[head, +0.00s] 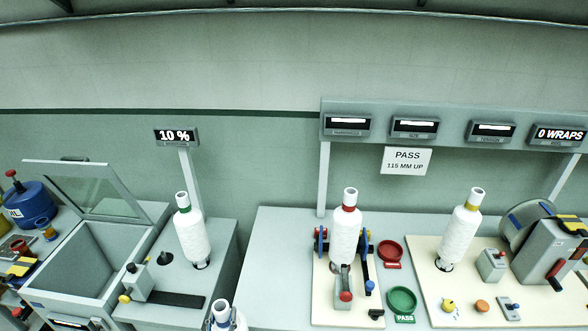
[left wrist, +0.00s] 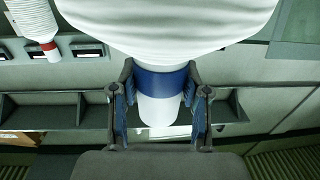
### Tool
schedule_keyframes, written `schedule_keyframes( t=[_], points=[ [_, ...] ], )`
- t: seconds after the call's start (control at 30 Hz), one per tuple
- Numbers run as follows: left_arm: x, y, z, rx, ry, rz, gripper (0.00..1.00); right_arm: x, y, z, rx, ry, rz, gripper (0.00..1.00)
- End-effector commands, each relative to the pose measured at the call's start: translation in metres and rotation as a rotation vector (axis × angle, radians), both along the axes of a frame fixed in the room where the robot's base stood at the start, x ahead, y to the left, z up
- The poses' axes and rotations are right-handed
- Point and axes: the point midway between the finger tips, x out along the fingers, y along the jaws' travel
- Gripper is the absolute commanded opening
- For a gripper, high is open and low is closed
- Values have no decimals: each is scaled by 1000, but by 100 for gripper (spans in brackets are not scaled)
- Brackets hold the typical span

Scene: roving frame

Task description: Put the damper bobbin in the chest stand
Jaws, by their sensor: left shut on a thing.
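A white bobbin with a blue band (head: 221,308) is at the bottom edge of the head view, its lower part cut off. My left gripper (left wrist: 158,78) is shut on its blue band, as the left wrist view shows. A white bobbin with a green band (head: 192,236) stands upright on the grey top beside the open chest (head: 82,258). A red-banded bobbin (head: 346,232) and a yellow-banded bobbin (head: 461,232) stand on the right bench. I cannot tell from a label which bobbin is the damper one. My right gripper is not in view.
The chest lid (head: 72,189) is raised. A sign (head: 176,136) above reads 10 %. Red (head: 390,251) and green (head: 401,300) dishes lie on the right bench.

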Motion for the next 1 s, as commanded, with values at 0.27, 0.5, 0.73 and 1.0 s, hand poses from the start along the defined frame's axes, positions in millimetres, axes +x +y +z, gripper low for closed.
schedule_keyframes(
  t=[0.27, 0.5, 0.73, 1.0],
  points=[
    [0, 0, -41, 0, -5, -1, 0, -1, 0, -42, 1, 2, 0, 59],
    [0, 0, -52, -5, -4, 0, 0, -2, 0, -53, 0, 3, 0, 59],
    [0, 0, -51, -5, -4, 0, 0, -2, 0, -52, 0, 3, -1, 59],
    [0, 0, -50, -1, -6, 0, 0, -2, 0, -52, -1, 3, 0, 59]
  ],
)
